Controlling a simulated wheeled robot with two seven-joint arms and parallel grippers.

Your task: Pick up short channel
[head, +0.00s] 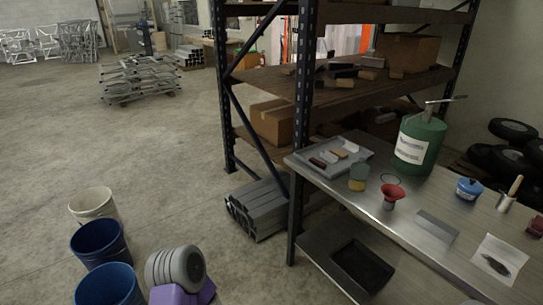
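A short grey metal piece (437,226), which looks like the short channel, lies on the steel table (408,225) in the right part of the head view. Its profile is too small to make out. Longer grey channels or tubes (258,208) are stacked on the floor under the shelving. Neither of my grippers is in view, so I cannot see whether they are open or shut.
On the table stand a green canister (419,145), a red funnel (391,195), a blue can (468,189) and a grey tray (318,157). A black bin (362,267) sits below. Buckets (97,243) stand at left. Open floor (130,150) lies beyond.

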